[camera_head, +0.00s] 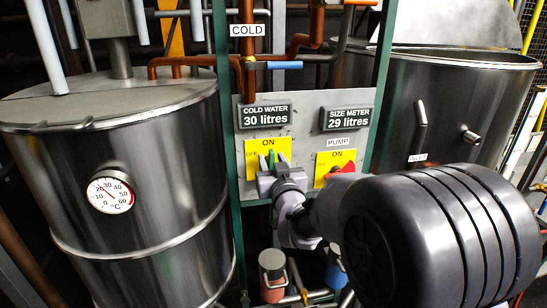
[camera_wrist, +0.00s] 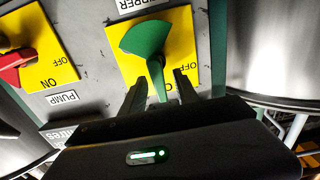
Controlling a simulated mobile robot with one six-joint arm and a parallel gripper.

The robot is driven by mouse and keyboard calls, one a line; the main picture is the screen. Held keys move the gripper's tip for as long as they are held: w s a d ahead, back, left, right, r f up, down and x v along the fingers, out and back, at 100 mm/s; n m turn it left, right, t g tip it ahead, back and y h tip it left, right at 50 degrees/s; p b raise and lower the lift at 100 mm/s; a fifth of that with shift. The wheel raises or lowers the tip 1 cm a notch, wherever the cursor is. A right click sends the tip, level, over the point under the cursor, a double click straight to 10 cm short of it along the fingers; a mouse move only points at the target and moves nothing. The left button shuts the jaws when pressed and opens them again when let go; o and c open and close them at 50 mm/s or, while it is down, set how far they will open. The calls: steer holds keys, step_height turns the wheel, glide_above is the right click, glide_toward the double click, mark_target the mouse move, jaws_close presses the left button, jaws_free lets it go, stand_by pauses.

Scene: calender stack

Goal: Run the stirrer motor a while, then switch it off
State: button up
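A green rotary switch (camera_head: 271,158) sits on a yellow plate (camera_head: 252,148) on the grey panel. Its lever points up toward ON. In the wrist view, which is upside down, the green switch (camera_wrist: 148,42) shows its narrow lever end between my two fingers. My gripper (camera_wrist: 160,88) is open around the lever, with a visible gap on each side; in the head view my gripper (camera_head: 272,165) covers the plate's lower part. The label by this switch is cut off in the wrist view. A grey box with a shaft (camera_head: 121,58) stands on the left tank's lid.
A red pump switch (camera_head: 345,168) on its own yellow plate is close to the right. Green posts (camera_head: 226,100) flank the panel, with copper pipes (camera_head: 185,62) above. Steel tanks stand left (camera_head: 150,150) and right (camera_head: 455,90). My arm hides the lower right.

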steer(key=shift+w+a, duration=0.1)
steer(key=shift+w, duration=0.3)
jaws_close()
